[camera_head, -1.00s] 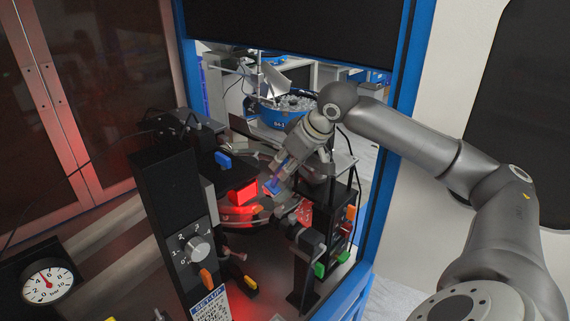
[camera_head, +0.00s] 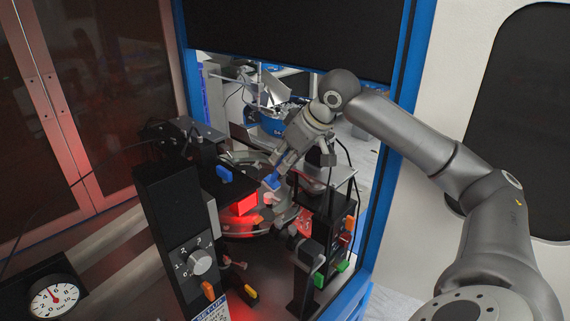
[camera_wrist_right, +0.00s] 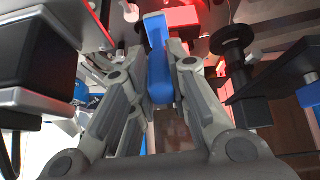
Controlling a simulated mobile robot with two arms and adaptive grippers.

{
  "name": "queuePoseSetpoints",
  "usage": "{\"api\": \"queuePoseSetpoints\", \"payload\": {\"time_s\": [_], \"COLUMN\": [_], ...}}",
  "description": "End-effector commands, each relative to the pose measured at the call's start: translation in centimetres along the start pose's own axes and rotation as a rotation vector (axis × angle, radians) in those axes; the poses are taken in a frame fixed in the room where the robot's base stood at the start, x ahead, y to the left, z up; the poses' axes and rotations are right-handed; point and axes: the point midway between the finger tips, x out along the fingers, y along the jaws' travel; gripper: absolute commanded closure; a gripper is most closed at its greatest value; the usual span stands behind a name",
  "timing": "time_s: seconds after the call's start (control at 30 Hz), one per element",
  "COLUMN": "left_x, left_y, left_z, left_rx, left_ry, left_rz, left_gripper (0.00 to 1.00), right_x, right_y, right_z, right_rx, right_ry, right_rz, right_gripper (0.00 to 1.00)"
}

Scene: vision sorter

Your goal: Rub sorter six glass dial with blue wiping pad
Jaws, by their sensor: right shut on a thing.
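The blue wiping pad (camera_head: 271,181) is held in my right gripper (camera_head: 279,171), above the right part of the dial. In the right wrist view the blue pad (camera_wrist_right: 159,78) sits between the two grey fingers of the gripper (camera_wrist_right: 159,52), which are shut on it. The round glass dial (camera_head: 243,232) lies under a red glow in the middle of the machine. It is partly hidden by the red-lit block, the black post and my gripper. I cannot tell whether the pad touches the glass. My left gripper is not in view.
A black post with a rotary knob (camera_head: 200,261) stands in front left of the dial. A pressure gauge (camera_head: 55,300) is at the lower left. Black brackets with coloured clips (camera_head: 342,265) stand close on the right. A blue frame post (camera_head: 388,165) borders the opening.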

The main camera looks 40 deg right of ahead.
Motion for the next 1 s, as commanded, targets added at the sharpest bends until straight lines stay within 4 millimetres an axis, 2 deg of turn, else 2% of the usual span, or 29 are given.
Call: {"api": "queuePoseSetpoints", "payload": {"time_s": [0.57, 0.77, 1.0], "left_x": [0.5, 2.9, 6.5], "left_y": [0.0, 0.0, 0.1], "left_z": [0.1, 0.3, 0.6], "left_rx": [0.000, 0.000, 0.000], "left_ry": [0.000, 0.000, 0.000], "left_rz": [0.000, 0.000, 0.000], "left_gripper": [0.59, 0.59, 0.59], "right_x": [0.1, -0.3, -1.9], "right_y": [0.1, 0.9, 1.8], "right_z": [0.3, 1.3, 2.6], "right_rx": [0.004, 0.021, 0.031], "right_ry": [0.004, 0.033, 0.087], "right_rz": [-0.001, -0.002, -0.003], "right_gripper": [1.00, 1.00, 1.00]}}
